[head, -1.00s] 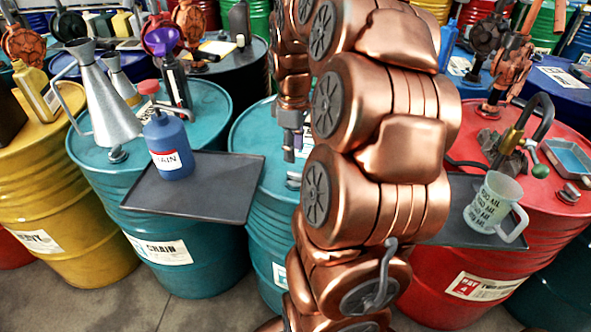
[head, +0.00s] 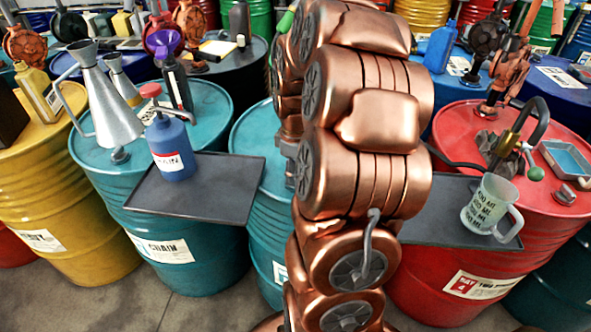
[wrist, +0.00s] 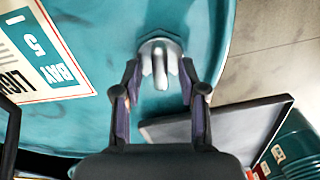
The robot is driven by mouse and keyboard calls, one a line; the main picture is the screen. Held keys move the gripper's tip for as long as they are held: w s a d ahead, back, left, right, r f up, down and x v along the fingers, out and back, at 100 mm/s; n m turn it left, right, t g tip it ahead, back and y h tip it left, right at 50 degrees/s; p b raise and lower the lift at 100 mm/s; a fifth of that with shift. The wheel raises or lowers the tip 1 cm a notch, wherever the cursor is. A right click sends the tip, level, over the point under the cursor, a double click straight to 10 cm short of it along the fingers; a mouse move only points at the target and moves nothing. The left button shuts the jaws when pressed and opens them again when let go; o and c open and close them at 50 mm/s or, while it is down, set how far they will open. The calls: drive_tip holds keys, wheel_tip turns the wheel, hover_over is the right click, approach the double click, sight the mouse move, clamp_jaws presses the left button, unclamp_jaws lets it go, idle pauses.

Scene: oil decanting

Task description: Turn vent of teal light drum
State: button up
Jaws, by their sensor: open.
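The teal light drum shows in the wrist view (wrist: 100,115), its lid bearing a white label with BAY 5 and partly cut-off lettering. The same drum stands in the middle of the head view (head: 262,150), partly behind my arm. Its vent (wrist: 160,60) is a grey metal fitting with a raised bar, near the lid's edge. My gripper (wrist: 160,70) is open, with one finger to the left and one to the right of the vent. I see no clear contact between them. In the head view my arm hides the vent and most of the gripper.
A dark tray (head: 215,205) on the left holds a blue pump bottle (head: 170,148). A metal funnel can (head: 108,105) stands behind it on another teal drum. At right, another tray (head: 425,232) holds a pale mug (head: 490,205), beside a red drum (head: 455,125).

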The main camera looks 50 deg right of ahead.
clamp_jaws()
idle(0.3)
